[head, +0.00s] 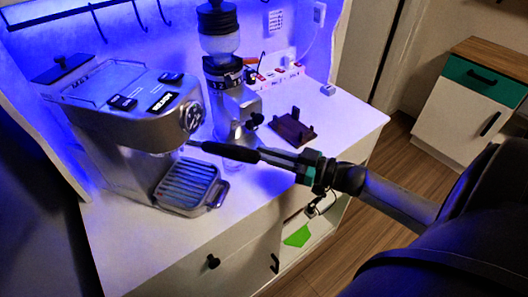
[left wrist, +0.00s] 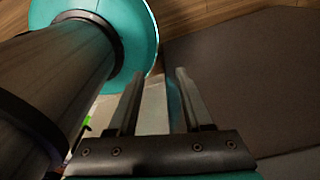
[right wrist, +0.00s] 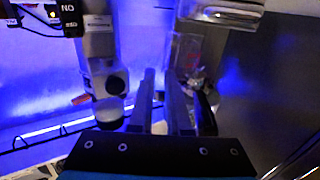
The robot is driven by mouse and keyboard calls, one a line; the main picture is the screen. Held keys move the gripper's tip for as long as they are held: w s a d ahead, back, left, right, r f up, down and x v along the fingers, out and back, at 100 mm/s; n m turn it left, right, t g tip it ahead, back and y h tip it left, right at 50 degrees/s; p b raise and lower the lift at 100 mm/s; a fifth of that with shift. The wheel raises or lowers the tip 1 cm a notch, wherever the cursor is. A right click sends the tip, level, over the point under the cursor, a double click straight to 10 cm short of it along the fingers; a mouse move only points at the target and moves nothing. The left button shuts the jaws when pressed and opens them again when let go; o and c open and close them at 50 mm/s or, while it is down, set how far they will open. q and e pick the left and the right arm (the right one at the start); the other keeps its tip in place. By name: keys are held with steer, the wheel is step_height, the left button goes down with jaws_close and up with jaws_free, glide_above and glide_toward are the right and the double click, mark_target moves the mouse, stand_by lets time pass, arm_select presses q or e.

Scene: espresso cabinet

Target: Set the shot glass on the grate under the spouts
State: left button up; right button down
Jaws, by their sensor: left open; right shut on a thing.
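The espresso machine (head: 135,115) stands at the left of the counter, with its slatted grate (head: 187,183) low at its front. The spouts are not clearly visible. A long black handle (head: 228,151) reaches right from below the machine's head. My right gripper (head: 258,157) is beside this handle, right of the grate. It is shut on the clear shot glass (right wrist: 187,58), which shows at the fingertips in the right wrist view. In the head view the glass is faint and partly hidden. My left gripper (left wrist: 158,78) is open and empty, away from the counter.
The grinder (head: 230,95) stands behind the handle, right of the machine. A dark brown holder (head: 293,127) and a power strip (head: 275,77) are farther right. The white counter (head: 125,235) is bare in front of the machine. A low cabinet (head: 480,100) stands at far right.

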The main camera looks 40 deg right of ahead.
mark_target(243, 168)
steer(key=shift+w+a+f+p, duration=0.1)
steer(key=shift+w+a+p, duration=0.3)
steer(key=shift+a, duration=0.5)
steer(key=shift+w+a+f+p, duration=0.1)
steer(key=shift+w+a+p, duration=0.25)
steer(key=shift+a, duration=0.55)
steer(key=shift+w+a+p, duration=0.25)
steer(key=shift+w+a, duration=0.25)
steer(key=shift+a, duration=0.4)
steer(key=shift+w+a+p, duration=0.2)
steer(key=shift+w+a, duration=0.3)
steer(key=shift+a, duration=0.6)
steer(key=shift+w+a+p, duration=0.2)
steer(key=shift+w+a, duration=0.25)
steer(key=shift+a, duration=0.6)
steer(key=shift+w+a+p, duration=0.2)
steer(key=shift+w+a, duration=0.3)
steer(key=shift+a, duration=0.6)
arm_select(q)
steer(key=r, duration=0.3)
steer(key=shift+w+a, duration=0.15)
steer(key=shift+w, duration=0.25)
arm_select(e)
steer(key=shift+f, duration=0.25)
steer(key=c, duration=0.8)
jaws_free()
